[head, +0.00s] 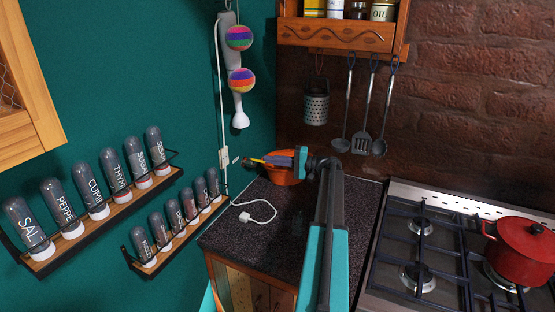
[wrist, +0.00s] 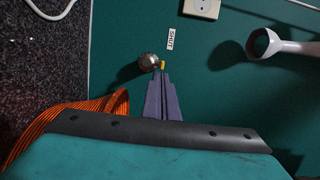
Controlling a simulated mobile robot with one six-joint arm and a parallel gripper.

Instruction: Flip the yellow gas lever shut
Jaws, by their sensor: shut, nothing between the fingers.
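The yellow lever (wrist: 162,65) shows in the wrist view as a small yellow piece beside a round metal fitting (wrist: 148,60) on the green wall. Most of the lever is hidden or too small to make out. A white label reading SHUT (wrist: 171,36) is on the wall just past it. My gripper (wrist: 158,76) is shut and empty, with its purple fingertips right at the lever; I cannot tell whether they touch it. In the head view my gripper (head: 249,161) reaches left to the wall above the counter, and the lever is not clear there.
An orange ribbed pot (head: 283,178) stands under my gripper on the dark counter (head: 260,222). A white cable (head: 262,207) lies there too. A wall socket (wrist: 202,8) and a hanging white-ended appliance (head: 240,118) are close by. Spice racks (head: 115,207) are left, the stove (head: 400,240) right.

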